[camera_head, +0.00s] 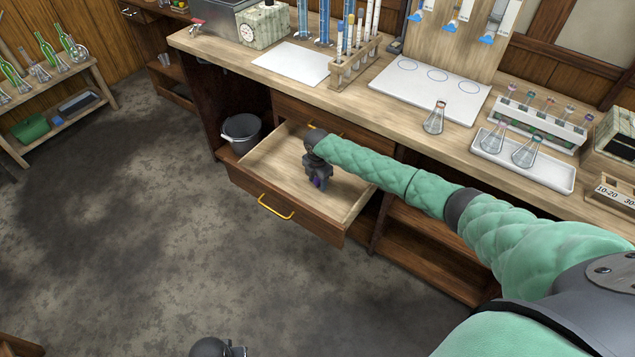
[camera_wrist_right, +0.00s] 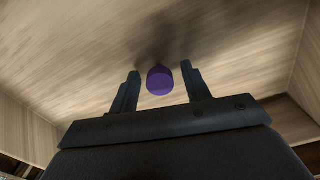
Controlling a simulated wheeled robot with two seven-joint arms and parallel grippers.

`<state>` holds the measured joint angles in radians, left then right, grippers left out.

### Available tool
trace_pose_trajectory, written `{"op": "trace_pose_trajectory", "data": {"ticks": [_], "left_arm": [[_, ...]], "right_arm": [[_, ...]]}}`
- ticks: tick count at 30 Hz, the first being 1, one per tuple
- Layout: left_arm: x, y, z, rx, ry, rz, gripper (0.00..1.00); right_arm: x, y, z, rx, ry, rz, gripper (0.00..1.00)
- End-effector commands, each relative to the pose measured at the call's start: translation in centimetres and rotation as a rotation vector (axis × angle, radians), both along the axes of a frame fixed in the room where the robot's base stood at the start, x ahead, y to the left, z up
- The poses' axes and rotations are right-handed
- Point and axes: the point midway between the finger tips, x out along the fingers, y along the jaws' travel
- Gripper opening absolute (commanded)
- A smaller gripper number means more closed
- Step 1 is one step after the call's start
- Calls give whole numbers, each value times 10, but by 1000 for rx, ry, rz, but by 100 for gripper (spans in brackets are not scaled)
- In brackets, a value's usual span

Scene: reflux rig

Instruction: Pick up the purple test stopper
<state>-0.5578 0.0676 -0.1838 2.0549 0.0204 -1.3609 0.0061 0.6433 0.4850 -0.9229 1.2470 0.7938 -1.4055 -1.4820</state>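The purple test stopper (camera_wrist_right: 160,80) lies on the bottom of the open drawer (camera_head: 275,163), and a little purple of it shows under my gripper in the head view (camera_head: 317,183). My right gripper (camera_head: 318,184) reaches down into the drawer. In the right wrist view its two fingers (camera_wrist_right: 160,76) stand apart, one on each side of the stopper, with a narrow gap on both sides. The stopper looks unheld. Dark parts at the bottom edge of the head view look like my left gripper (camera_head: 232,350), cut off, with its fingers not clear.
The bench above holds a test tube rack (camera_head: 350,65), a flask (camera_head: 434,118) and a white tray with flasks (camera_head: 545,170). A grey pot (camera_head: 241,132) stands left of the drawer. The floor in front is clear.

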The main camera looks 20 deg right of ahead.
Motion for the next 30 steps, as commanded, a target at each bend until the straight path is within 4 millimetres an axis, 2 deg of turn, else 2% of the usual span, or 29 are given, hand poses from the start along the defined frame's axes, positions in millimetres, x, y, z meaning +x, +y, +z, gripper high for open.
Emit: {"op": "trace_pose_trajectory", "data": {"ticks": [1,6,14,18,19,21,30], "left_arm": [[0,0,0,0,0,0,33],[0,0,0,1,0,0,33],[1,1,0,1,-1,-1,33],[0,1,0,2,5,-2,33],[0,1,4,2,5,-2,33],[-2,-2,25,-6,-1,1,33],[-4,-2,75,-13,-7,1,33]], "right_arm": [[0,0,0,0,0,0,36],[0,0,0,0,0,0,4],[0,0,1,0,0,0,4],[1,-1,11,0,-1,-1,4],[1,-1,15,1,-2,-1,4],[1,-1,26,0,-2,0,4],[0,0,78,0,-1,1,4]]}}
